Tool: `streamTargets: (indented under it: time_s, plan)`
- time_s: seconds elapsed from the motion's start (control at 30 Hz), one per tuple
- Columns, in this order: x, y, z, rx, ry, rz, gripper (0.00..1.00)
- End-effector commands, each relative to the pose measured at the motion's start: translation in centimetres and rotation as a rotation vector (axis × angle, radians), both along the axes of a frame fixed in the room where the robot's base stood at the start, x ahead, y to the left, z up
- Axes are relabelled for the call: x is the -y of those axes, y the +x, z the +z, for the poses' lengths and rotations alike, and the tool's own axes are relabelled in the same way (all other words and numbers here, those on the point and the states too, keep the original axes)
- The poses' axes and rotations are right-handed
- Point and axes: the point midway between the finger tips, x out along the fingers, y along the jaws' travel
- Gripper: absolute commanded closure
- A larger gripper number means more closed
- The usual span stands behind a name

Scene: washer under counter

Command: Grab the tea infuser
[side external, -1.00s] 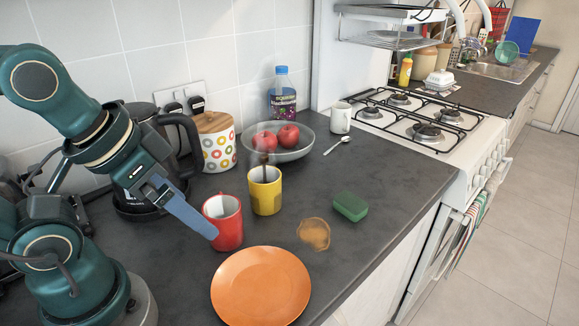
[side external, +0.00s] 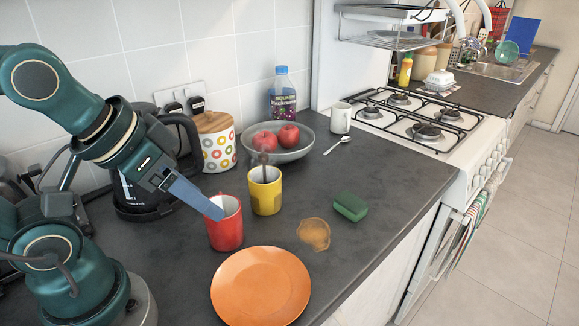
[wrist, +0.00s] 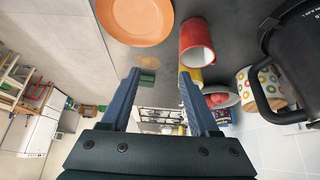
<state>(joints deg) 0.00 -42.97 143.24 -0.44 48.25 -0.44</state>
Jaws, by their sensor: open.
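A yellow mug (side external: 265,192) stands on the dark counter with a thin dark piece (side external: 263,160) sticking up from its mouth; this may be the tea infuser, but it is too small to tell. A red mug (side external: 225,225) stands just left of the yellow mug. My gripper (side external: 216,212) is open and empty, its tips at the red mug's rim in the side view; I cannot tell whether they touch it. In the wrist view my gripper's two fingers (wrist: 160,76) are apart. The red mug (wrist: 197,42) lies beyond the right finger, with only part of the yellow mug (wrist: 195,74) showing.
An orange plate (side external: 261,286) lies at the front, near a brown spill (side external: 314,234) and a green sponge (side external: 350,206). A grey bowl (side external: 302,152) with red apples stands behind the mugs. A ringed canister (side external: 217,150) and a dark kettle (side external: 132,195) stand at the back left.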

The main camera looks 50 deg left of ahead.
Motion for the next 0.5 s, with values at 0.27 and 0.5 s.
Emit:
streamTargets:
  time_s: [0.27,0.5]
  plan:
    - [1.6,8.7,7.0,0.431,-0.222,0.119,0.39]
    - [-0.3,15.9,10.7,0.705,-0.392,0.358,0.39]
